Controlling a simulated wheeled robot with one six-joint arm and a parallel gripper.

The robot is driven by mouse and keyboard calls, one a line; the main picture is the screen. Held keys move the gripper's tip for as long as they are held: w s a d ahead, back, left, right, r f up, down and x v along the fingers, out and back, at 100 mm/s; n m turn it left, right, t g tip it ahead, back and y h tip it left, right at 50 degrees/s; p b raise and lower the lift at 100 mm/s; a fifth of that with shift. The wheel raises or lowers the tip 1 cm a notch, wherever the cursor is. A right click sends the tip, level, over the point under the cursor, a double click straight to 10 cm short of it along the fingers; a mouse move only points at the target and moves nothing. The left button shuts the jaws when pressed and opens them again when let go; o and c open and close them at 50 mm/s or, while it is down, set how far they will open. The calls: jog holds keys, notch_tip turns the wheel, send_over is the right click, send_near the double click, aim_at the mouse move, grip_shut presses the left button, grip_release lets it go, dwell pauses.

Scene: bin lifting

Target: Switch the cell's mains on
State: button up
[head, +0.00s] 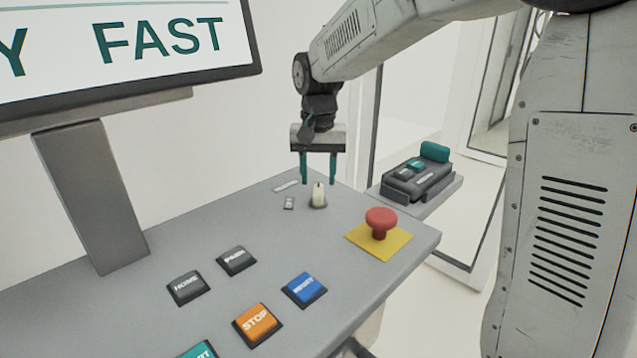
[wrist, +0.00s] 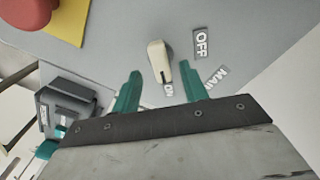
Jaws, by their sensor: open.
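The mains switch is a cream rotary knob (head: 318,196) standing on the grey console top. It also shows in the wrist view (wrist: 157,58), with a dark line at its lower end there. A MAINS label (wrist: 216,78) is partly covered by a finger. My gripper (head: 318,183) is open above the knob, its two green fingers apart. In the wrist view the fingertips (wrist: 160,70) appear on either side of the knob; contact cannot be told.
A red mushroom button (head: 381,221) on a yellow plate stands close by at the console's right edge. HOME (head: 188,287), STOP (head: 257,324) and blue RESET (head: 304,289) buttons sit nearer. A screen (head: 120,45) stands at left. A dark device (head: 418,180) rests beyond the console.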

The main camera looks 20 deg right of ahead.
aim_at(318, 190)
notch_tip(318, 190, up, 5)
jog(key=shift+f, duration=0.1)
dwell(0.6)
jog(key=s+d+f+n, duration=0.1)
jog(key=s+n, duration=0.1)
jog(key=s, duration=1.3)
jog(key=s+d+f+n+t, duration=0.1)
jog(key=s+d+f+n, duration=0.1)
jog(key=s, duration=1.4)
jog(key=shift+n, duration=0.3)
